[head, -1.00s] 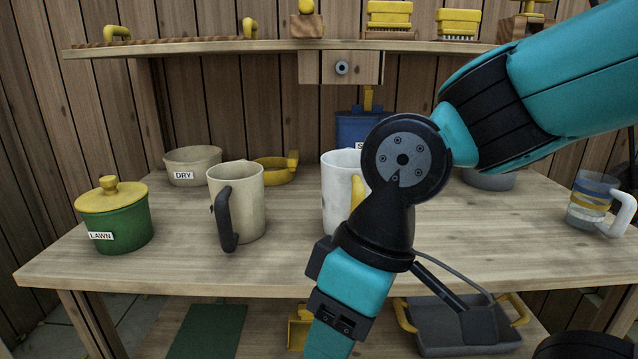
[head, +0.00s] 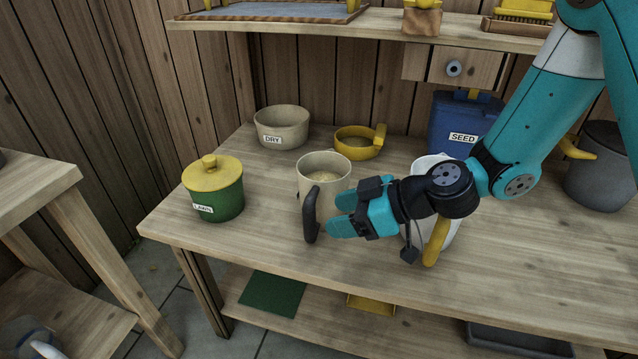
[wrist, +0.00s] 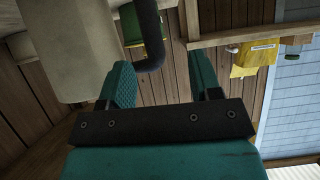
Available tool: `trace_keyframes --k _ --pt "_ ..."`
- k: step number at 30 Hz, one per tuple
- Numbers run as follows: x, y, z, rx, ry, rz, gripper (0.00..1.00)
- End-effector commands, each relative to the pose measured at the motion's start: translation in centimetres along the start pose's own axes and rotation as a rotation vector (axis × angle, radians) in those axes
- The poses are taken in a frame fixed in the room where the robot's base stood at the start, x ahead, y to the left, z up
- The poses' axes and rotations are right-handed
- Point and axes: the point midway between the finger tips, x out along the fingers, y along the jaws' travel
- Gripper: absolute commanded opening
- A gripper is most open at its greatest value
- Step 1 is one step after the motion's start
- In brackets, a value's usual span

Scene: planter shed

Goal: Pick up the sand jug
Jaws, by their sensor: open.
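The sand jug (head: 313,170) is a beige jug with a dark handle (head: 310,215), upright on the bench with pale sand-like fill inside. My gripper (head: 337,214) is open and empty, just right of the handle in the head view, fingers pointing left toward it. In the wrist view the jug body (wrist: 70,45) fills the upper left. Its dark handle (wrist: 150,35) shows between the lines of my two open fingers (wrist: 162,78). I cannot tell how deep the handle sits between them.
A white jug with a yellow handle (head: 436,240) stands behind my wrist. A green LAWN pot (head: 222,203) is left, a DRY bowl (head: 281,130) and yellow dish (head: 356,145) behind. A blue SEED bin (head: 448,115) is at the back. A shelf (head: 330,25) hangs above.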

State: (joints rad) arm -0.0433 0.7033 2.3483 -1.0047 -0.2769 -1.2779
Motion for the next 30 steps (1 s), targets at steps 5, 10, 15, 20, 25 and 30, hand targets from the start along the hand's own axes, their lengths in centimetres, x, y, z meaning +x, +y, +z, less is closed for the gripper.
trace_keyframes --k 5,10,15,20,25,30 --pt "1.7 0.4 0.2 -0.016 0.013 0.015 0.58" --pt "3.7 0.6 0.3 -0.017 0.012 0.014 0.58" --pt "6.4 0.9 0.4 -0.018 0.012 0.012 0.58" --pt "7.7 1.0 0.3 -0.015 0.012 0.015 0.58" --pt "7.8 1.1 0.3 -0.014 0.012 0.016 0.58" --pt "7.8 1.1 0.3 -0.014 0.012 0.016 0.30"
